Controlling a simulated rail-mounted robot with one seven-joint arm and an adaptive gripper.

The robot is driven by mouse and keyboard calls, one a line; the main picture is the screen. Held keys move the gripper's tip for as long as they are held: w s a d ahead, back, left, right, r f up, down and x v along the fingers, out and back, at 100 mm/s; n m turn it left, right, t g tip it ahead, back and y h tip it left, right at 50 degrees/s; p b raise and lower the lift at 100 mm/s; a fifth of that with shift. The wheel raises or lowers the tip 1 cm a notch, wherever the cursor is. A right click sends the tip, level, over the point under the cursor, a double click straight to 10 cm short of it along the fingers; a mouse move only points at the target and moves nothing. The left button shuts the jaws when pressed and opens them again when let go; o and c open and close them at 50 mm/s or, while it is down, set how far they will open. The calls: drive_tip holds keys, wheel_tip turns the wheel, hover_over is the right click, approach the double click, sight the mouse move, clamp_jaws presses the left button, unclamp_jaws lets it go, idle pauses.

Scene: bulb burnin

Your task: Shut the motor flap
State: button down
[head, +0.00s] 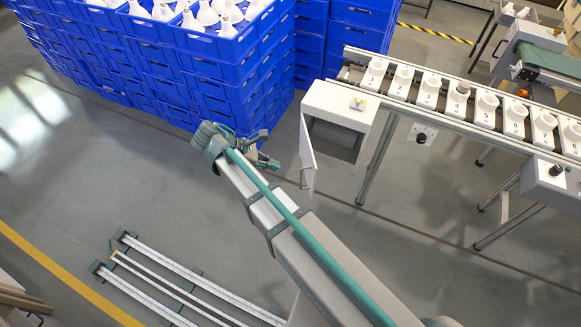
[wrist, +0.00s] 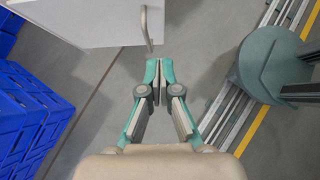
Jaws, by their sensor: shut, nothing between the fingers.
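The motor flap (head: 308,153) is a pale panel hinged on the left front of the white motor box (head: 341,103). It stands open and hangs out from the box, whose dark inside shows beside it. A bar handle (head: 303,178) is on the flap. In the wrist view the flap (wrist: 85,22) fills the upper left, with its handle (wrist: 148,32) at its right edge. My gripper (head: 268,161) is to the left of the flap, apart from it. In the wrist view my gripper (wrist: 159,68) is shut and empty, its tips just below the handle in the picture.
Stacked blue crates (head: 215,75) with white bulbs stand close behind and left of my gripper. A conveyor (head: 480,115) with numbered sockets runs right from the motor box. Floor rails (head: 185,280) lie at lower left. The floor under the flap is clear.

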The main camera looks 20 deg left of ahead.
drive_tip(key=p, duration=0.2)
approach(313, 175)
wheel_tip(313, 175, down, 4)
drive_tip(key=d, duration=0.1)
drive_tip(key=w+d, duration=0.1)
drive_tip(key=d, duration=0.1)
drive_tip(key=shift+r, duration=0.2)
drive_tip(key=shift+w+d, duration=0.4)
drive_tip(key=shift+d, duration=0.05)
drive_tip(key=shift+f, duration=0.1)
